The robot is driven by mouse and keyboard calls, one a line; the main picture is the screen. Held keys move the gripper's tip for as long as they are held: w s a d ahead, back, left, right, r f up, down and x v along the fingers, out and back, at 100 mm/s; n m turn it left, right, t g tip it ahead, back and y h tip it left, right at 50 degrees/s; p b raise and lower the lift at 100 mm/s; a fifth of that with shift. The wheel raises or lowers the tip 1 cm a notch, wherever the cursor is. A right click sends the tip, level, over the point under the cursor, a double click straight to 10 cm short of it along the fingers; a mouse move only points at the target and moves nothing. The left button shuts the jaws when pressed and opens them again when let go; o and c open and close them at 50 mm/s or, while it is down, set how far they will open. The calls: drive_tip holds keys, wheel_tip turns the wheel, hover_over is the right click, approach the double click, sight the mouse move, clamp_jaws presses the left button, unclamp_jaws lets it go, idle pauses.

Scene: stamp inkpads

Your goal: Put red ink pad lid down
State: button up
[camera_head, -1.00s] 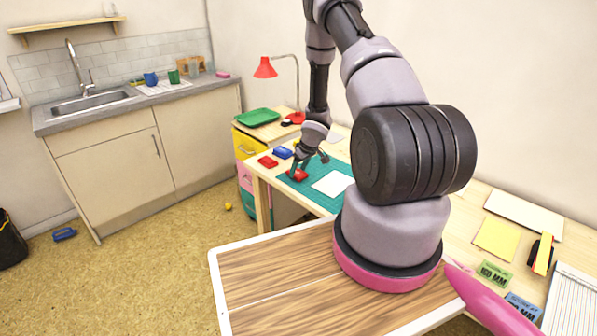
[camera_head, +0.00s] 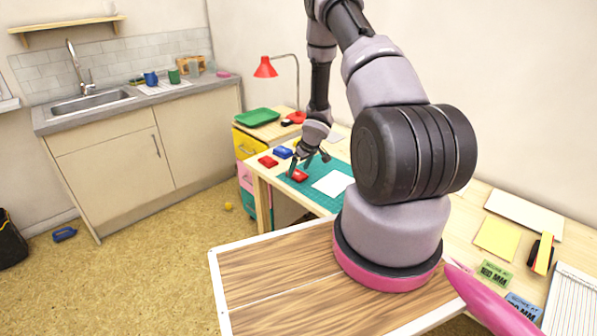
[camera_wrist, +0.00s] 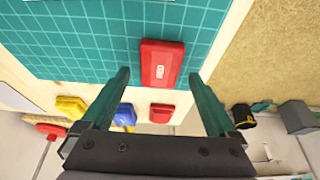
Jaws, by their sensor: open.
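A red block-like piece with a small white label, seemingly the red ink pad lid (camera_head: 299,176), lies on the green cutting mat (camera_head: 325,202). In the wrist view the red lid (camera_wrist: 161,64) lies flat near the mat's edge. My gripper (camera_head: 307,169) is just above it. In the wrist view my gripper (camera_wrist: 159,75) is open, with one finger to each side of the red lid and gaps between. A second red piece (camera_head: 268,161), seemingly the pad's other part, sits on the wooden desk beside the mat; it also shows in the wrist view (camera_wrist: 162,113).
A blue ink pad (camera_head: 283,152) stands near the second red piece; a yellow one (camera_wrist: 72,106) shows in the wrist view. White paper (camera_head: 333,184) lies on the mat. A green tray (camera_head: 257,117) and red lamp (camera_head: 265,68) are behind.

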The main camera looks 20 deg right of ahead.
drive_tip(key=s+d+r+m+t+h, duration=0.1)
drive_tip(key=s+r, duration=0.2)
drive_tip(key=r, duration=0.9)
drive_tip(key=s+d+r+m+h, duration=0.1)
drive_tip(key=s+r+m+h, duration=0.15)
drive_tip(key=r, duration=0.95)
drive_tip(key=s+d+r+m+t+h, duration=0.1)
drive_tip(key=s+r, duration=0.2)
drive_tip(key=r, duration=1)
drive_tip(key=s+a+r+m+y, duration=0.1)
drive_tip(key=s+a+r, duration=0.3)
drive_tip(key=s, duration=0.4)
drive_tip(key=s+a+r+m+y, duration=0.1)
drive_tip(key=s+a+r+y, duration=0.1)
drive_tip(key=s+a+r, duration=0.3)
drive_tip(key=s+a+r+m+y, duration=0.2)
drive_tip(key=s+a+r, duration=0.3)
drive_tip(key=s, duration=0.6)
drive_tip(key=shift+r+t, duration=0.4)
drive_tip(key=shift+r, duration=0.45)
